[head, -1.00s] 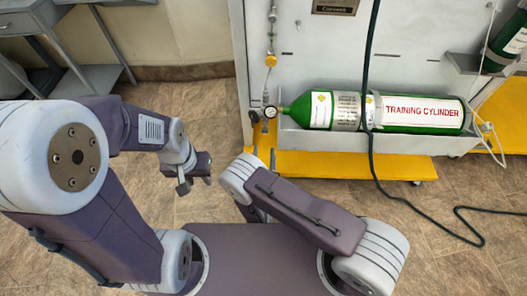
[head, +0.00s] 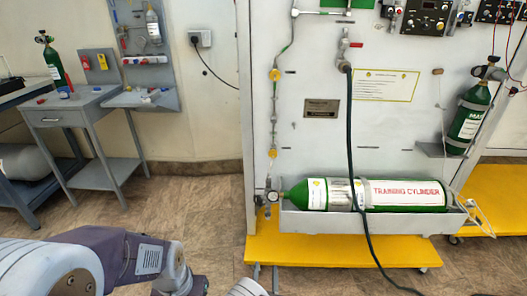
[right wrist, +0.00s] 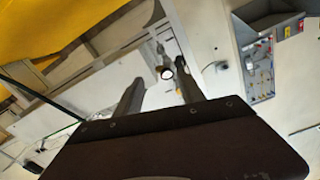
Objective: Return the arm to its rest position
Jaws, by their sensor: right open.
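My right gripper (right wrist: 157,75) shows in the right wrist view, with its two grey fingers apart and nothing held between them. A small round gauge shows beyond the fingertips, apart from them. In the head view, only a pale piece of my right arm (head: 247,287) shows at the bottom edge; I cannot make out its fingers there. My left arm (head: 125,258) comes in from the lower left. Its wrist end (head: 180,284) is cut by the bottom edge, and its fingers cannot be made out.
The green training cylinder (head: 405,194) lies in a grey tray on the panel, above a yellow base (head: 330,250). A dark hose (head: 351,130) hangs in front. A grey side table (head: 75,108) stands left. Floor between table and panel is clear.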

